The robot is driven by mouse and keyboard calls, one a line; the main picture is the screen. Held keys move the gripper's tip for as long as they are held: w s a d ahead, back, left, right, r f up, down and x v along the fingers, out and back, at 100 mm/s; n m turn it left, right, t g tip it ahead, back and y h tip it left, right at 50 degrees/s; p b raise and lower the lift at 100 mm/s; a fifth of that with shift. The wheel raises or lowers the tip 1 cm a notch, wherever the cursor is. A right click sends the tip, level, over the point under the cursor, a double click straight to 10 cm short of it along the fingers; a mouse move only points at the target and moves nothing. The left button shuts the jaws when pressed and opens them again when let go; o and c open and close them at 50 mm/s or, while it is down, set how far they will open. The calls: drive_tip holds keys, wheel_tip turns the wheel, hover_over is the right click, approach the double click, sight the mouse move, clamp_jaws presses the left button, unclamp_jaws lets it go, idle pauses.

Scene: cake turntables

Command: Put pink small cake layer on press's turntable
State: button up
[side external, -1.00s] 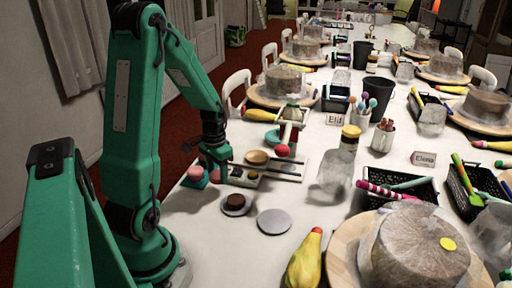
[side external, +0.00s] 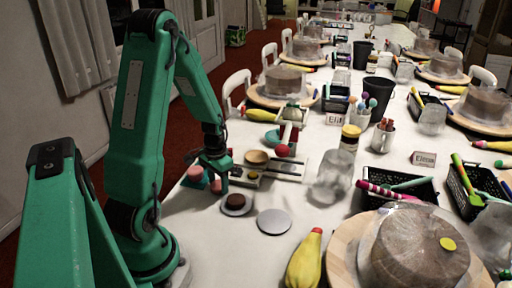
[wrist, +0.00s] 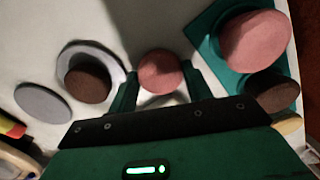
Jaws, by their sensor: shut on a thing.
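My gripper (wrist: 160,82) is shut on the pink small cake layer (wrist: 160,72), with one finger on each side of it. In the side view my gripper (side external: 216,178) is at the table's left side, and the held layer (side external: 216,186) shows just below it. The press (side external: 286,135), with a red knob, stands beyond and to the right, apart from my gripper. I cannot tell clearly which part is its turntable. A larger pink cake layer (wrist: 255,40) sits on a teal stand (wrist: 205,28), to the right in the wrist view.
A brown layer (side external: 236,200) lies on a grey disc, with an empty grey disc (side external: 274,222) beside it. A tan disc (side external: 257,157) is near the press.

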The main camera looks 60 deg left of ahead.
sight(219, 184)
drive_tip(key=shift+f, duration=0.1)
drive_tip(key=o, duration=0.4)
drive_tip(key=shift+o, duration=0.2)
wheel_tip(219, 184, up, 12)
idle(0.7)
idle(0.5)
drive_tip(key=s+d+r+m+t, duration=0.1)
drive_tip(key=d+r+t, duration=0.1)
drive_tip(key=d+r, duration=0.4)
drive_tip(key=s+d+r+m+t, duration=0.1)
drive_tip(key=d+r+t, duration=0.2)
drive_tip(key=d, duration=1.2)
wheel_tip(219, 184, up, 3)
drive_tip(key=shift+s+m, duration=0.3)
drive_tip(key=shift+m, duration=0.1)
drive_tip(key=shift+o, duration=0.3)
drive_tip(key=shift+s+d+r+t, duration=0.15)
drive_tip(key=shift+s+d+t, duration=0.2)
drive_tip(key=shift+d, duration=0.35)
